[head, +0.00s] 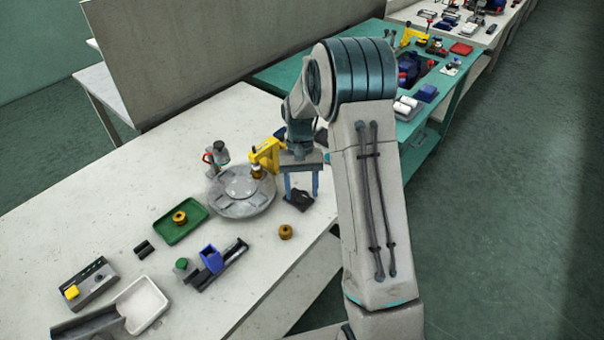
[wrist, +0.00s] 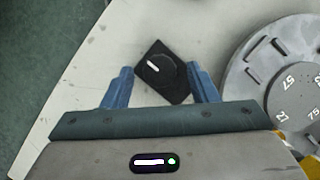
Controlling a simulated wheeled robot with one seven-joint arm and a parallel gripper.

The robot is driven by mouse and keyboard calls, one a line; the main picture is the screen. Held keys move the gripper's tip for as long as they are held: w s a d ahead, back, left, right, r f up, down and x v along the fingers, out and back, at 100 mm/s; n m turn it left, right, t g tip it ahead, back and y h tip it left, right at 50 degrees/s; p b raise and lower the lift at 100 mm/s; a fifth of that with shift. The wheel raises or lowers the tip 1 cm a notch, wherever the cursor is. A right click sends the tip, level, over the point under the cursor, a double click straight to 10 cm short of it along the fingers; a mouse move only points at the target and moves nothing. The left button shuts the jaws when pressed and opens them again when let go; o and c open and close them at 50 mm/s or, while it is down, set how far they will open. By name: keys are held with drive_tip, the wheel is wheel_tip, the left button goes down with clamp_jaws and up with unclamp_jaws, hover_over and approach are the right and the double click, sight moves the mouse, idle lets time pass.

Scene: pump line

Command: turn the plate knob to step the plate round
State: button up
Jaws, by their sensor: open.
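The plate knob (wrist: 157,68) is a round black knob with a white pointer line on a black square base. In the wrist view it lies between and a little beyond my fingertips. In the head view the knob (head: 298,199) sits right of the plate, below my gripper. My gripper (head: 301,197) is open and empty, with blue fingers pointing down; it also shows in the wrist view (wrist: 161,74). The round grey plate (head: 240,205) has raised slots and a numbered centre hub; its edge shows in the wrist view (wrist: 245,80). I cannot tell whether the fingers touch the knob.
A yellow press (head: 264,156) stands at the plate's back edge. A small red-handled device (head: 216,154) stands behind the plate. A brass part (head: 285,232) lies in front of the knob. A green tray (head: 168,232) holds another. The table's edge is close on the right.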

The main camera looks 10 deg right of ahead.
drive_tip(key=v, duration=1.3)
drive_tip(key=shift+r, duration=0.3)
drive_tip(key=s+r+t, duration=0.2)
drive_tip(key=s+r, duration=0.1)
drive_tip(key=s, duration=0.4)
drive_tip(key=s+r+t, duration=0.2)
drive_tip(key=s+r, duration=0.2)
drive_tip(key=s, duration=0.2)
drive_tip(key=s+f+n+t, duration=0.1)
drive_tip(key=s+f+t, duration=0.1)
drive_tip(key=s, duration=1.1)
drive_tip(key=shift+s+a+f+n+t+h, duration=0.25)
drive_tip(key=shift+f+n+t+h, duration=0.1)
drive_tip(key=shift+t, duration=0.25)
